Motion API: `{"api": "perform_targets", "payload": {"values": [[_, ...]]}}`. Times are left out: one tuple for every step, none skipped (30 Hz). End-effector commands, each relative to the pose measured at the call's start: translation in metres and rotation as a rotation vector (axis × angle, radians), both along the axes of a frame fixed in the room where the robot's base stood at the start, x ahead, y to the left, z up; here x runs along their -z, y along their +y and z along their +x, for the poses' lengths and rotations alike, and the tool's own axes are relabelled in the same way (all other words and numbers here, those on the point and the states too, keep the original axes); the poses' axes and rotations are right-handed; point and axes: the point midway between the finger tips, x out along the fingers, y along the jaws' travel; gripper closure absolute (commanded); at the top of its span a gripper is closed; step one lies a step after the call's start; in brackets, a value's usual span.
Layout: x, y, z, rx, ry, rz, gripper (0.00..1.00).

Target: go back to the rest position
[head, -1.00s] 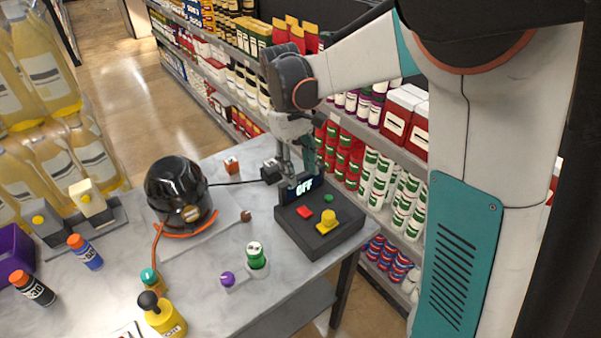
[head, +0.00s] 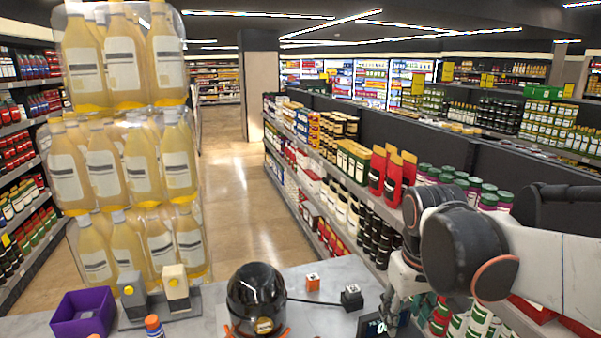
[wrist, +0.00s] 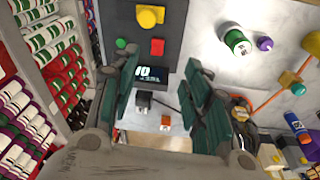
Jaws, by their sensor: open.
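The control box's lit display (wrist: 151,74) shows beyond the fingers, upside down and partly legible. Its red button (wrist: 157,47), green button (wrist: 121,43) and yellow knob (wrist: 151,16) lie farther up in that view. In the head view only the edge of the display (head: 372,326) shows; the rest of the box is out of frame.
An orange block (head: 313,282) is beside the plug. A purple bin (head: 84,312) is at left. Stocked shelves (head: 345,190) run close behind the table.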

Motion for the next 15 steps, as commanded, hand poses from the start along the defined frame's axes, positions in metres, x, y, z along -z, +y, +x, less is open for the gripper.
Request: {"api": "perform_targets", "payload": {"values": [[-0.002,-0.001,-0.012,0.012,-0.037,0.006,0.57],[-0.004,-0.001,-0.017,0.019,-0.061,0.009,0.57],[-0.005,-0.001,-0.023,0.03,-0.092,0.015,0.57],[-0.006,-0.001,-0.028,0.038,-0.115,0.018,0.57],[-0.006,-0.001,-0.033,0.044,-0.137,0.023,0.57],[-0.007,-0.001,-0.04,0.055,-0.168,0.029,0.57],[-0.007,-0.001,-0.044,0.063,-0.192,0.034,0.57],[-0.007,-0.001,-0.049,0.071,-0.215,0.038,0.57],[-0.007,-0.001,-0.055,0.08,-0.246,0.045,0.57],[-0.007,-0.001,-0.06,0.088,-0.268,0.05,0.57],[-0.006,-0.001,-0.064,0.096,-0.291,0.055,0.57],[-0.005,-0.002,-0.069,0.105,-0.32,0.062,0.57],[-0.004,-0.002,-0.073,0.112,-0.341,0.066,0.57],[-0.004,-0.002,-0.076,0.118,-0.36,0.071,0.57],[-0.002,-0.002,-0.08,0.126,-0.384,0.076,0.57]]}}
